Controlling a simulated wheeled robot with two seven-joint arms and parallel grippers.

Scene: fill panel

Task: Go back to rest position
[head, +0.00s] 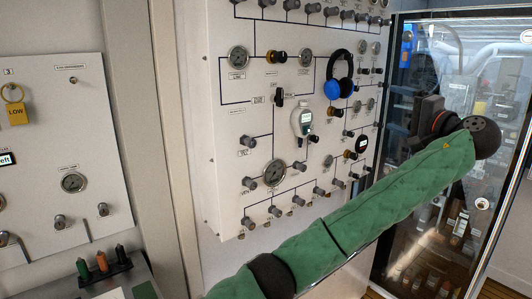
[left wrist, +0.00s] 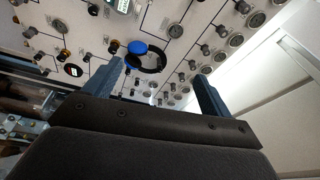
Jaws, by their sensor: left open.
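My left arm, in a green sleeve, reaches up across the right half of the head view. My right gripper is in neither view.
Blue-and-black headphones (head: 340,78) hang on the panel among gauges and knobs; they also show beyond the fingers in the wrist view (left wrist: 137,47). A glass-door cabinet (head: 410,215) stands at right. Another panel (head: 105,150) is at left, above coloured-handled tools (head: 101,262).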

